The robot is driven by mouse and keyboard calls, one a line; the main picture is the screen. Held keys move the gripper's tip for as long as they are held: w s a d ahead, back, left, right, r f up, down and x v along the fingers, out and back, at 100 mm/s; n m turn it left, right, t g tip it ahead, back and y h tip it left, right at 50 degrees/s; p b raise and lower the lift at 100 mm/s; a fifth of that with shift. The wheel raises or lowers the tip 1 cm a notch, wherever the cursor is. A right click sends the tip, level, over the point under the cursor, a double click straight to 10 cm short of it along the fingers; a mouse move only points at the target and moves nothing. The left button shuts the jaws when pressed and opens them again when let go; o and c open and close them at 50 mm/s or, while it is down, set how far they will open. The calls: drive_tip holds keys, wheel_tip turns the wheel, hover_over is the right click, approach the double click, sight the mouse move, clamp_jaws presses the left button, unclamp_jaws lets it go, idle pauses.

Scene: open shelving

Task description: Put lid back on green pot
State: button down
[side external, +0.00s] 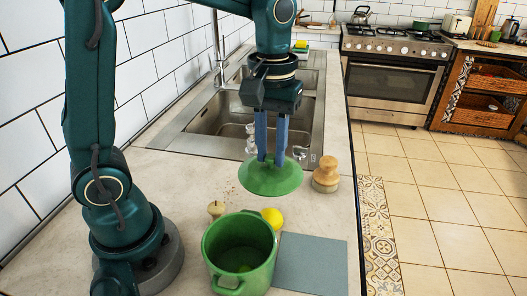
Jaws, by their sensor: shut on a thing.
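A green lid (261,181) hangs level in the air above the counter, in front of the sink. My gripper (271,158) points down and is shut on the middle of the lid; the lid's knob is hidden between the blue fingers. The green pot (237,256) stands open on the counter at the bottom middle of the view, nearer the camera than the lid. Something small and yellow-green shows at the bottom of the pot. The lid appears behind the pot, apart from it.
A yellow ball-like thing (272,217) sits behind the pot's right side. A small wooden piece (216,209) lies behind its left side. A wooden-topped object (326,175) stands right of the lid. A grey-blue board (311,265) lies right of the pot. The sink (215,124) is behind.

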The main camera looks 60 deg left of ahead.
drive_tip(key=s+d+r+m, duration=0.2)
drive_tip(key=s+d+r, duration=0.3)
drive_tip(key=s+d, duration=0.45)
wheel_tip(320, 180, down, 7)
drive_tip(key=s+a, duration=0.1)
drive_tip(key=shift+s+a+r, duration=0.15)
drive_tip(key=shift+s+a, duration=0.05)
drive_tip(key=shift+a, duration=0.15)
drive_tip(key=shift+f, duration=0.2)
idle(1.7)
drive_tip(key=shift+c, duration=0.6)
unclamp_jaws()
drive_tip(key=shift+r, duration=0.1)
wheel_tip(320, 180, up, 7)
idle(0.9)
